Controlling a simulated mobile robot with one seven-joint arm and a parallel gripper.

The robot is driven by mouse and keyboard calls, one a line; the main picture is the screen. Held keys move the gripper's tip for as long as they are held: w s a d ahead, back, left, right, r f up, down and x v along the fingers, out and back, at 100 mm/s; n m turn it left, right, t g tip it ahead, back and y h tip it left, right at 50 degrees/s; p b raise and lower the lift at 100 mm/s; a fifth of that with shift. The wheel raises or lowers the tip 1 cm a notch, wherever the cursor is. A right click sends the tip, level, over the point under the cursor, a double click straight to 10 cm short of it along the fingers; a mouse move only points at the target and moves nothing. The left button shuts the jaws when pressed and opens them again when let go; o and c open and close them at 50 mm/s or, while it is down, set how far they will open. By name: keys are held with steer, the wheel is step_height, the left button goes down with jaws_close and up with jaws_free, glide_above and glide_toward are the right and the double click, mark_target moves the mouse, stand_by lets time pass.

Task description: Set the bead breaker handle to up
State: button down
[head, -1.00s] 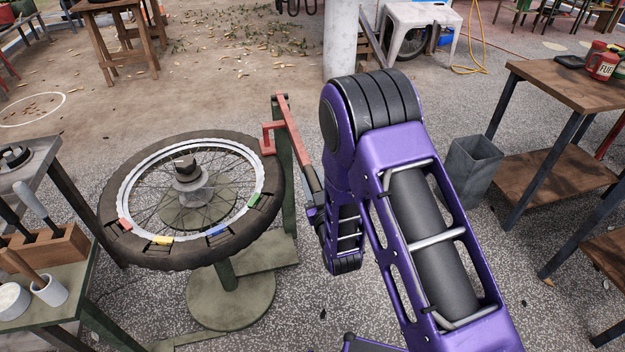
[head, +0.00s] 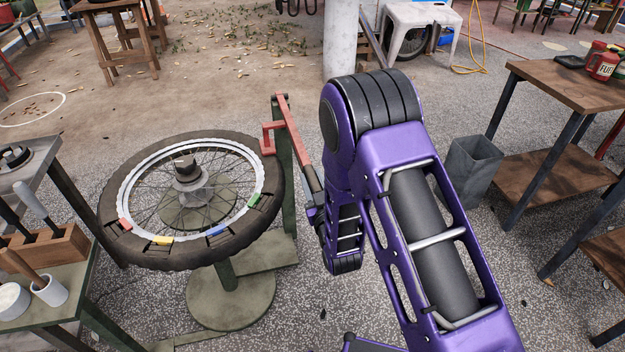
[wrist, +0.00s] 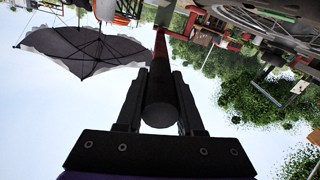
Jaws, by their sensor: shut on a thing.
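The bead breaker handle is a red lever (head: 293,132) on a dark green post (head: 288,190) right of the wheel. It slopes down to the right, and its dark grip end is mostly hidden by my arm. A red shoe (head: 268,137) hangs from it by the tire's edge. In the wrist view the handle's round black grip (wrist: 160,108) lies between my two fingers, with the red bar running away beyond it. My gripper (wrist: 159,100) is shut on this grip. In the head view my purple arm hides most of the gripper.
A spoked wheel with a black tire (head: 120,232) lies flat on a green stand (head: 232,300). Tool benches stand at the left. A grey bin (head: 472,165) and a wooden-topped table (head: 570,85) are at the right. The floor behind the post is open.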

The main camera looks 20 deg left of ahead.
steer(key=w+a+r+g+h+p, duration=0.1)
steer(key=r+p, duration=0.4)
steer(key=r, duration=0.6)
steer(key=w+a+r+g+h+p, duration=0.2)
steer(key=w+r+g+p, duration=0.2)
steer(key=r, duration=0.8)
steer(key=shift+w+a+r+p, duration=0.15)
steer(key=shift+w+a+p, duration=0.15)
steer(key=shift+p, duration=0.35)
steer(key=shift+r, duration=0.1)
steer(key=c, duration=0.7)
jaws_free()
steer(key=shift+o, duration=0.7)
steer(key=shift+d, duration=0.1)
steer(key=shift+f, duration=0.3)
steer(key=shift+s+d, duration=0.1)
steer(key=shift+s, duration=0.05)
